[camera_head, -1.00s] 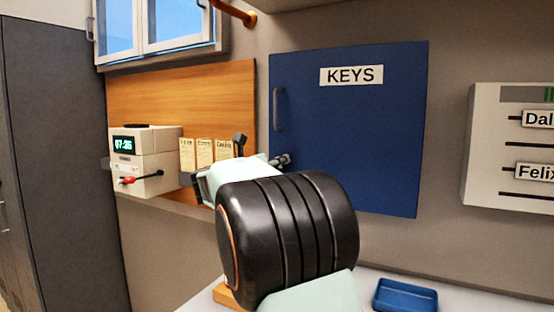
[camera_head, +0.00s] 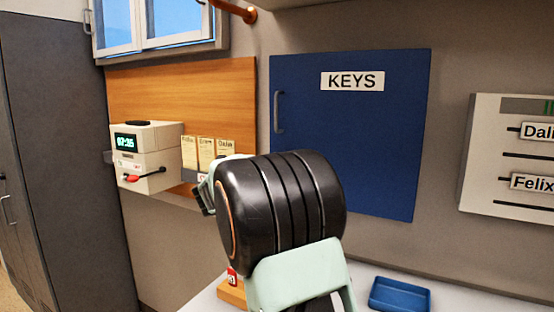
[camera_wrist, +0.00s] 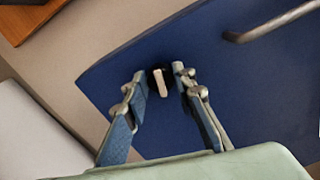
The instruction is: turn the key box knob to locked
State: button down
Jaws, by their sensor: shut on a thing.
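The blue key box (camera_head: 350,125), labelled KEYS, hangs on the wall with its door shut. It also fills much of the wrist view (camera_wrist: 245,95). The knob (camera_wrist: 160,82), dark with a pale pointer bar, sits near a lower corner of the door in the wrist view. My gripper (camera_wrist: 159,77) has one finger on each side of the knob and is shut on it. In the wrist view the pale bar stands nearly upright, tilted slightly. In the head view my arm hides the knob and the fingertips.
A grey door handle (camera_head: 278,112) is on the box's left edge. A white clock device (camera_head: 147,157) and several cards (camera_head: 207,153) are to the left by the wooden board (camera_head: 180,95). A blue tray (camera_head: 400,294) lies on the counter below. A name board (camera_head: 508,155) hangs at right.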

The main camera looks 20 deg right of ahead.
jog(key=shift+n+p, duration=0.8)
jog(key=shift+n, duration=0.5)
jog(key=c, duration=1.6)
grip_release()
jog(key=shift+a, duration=0.1)
jog(key=v, duration=1.2)
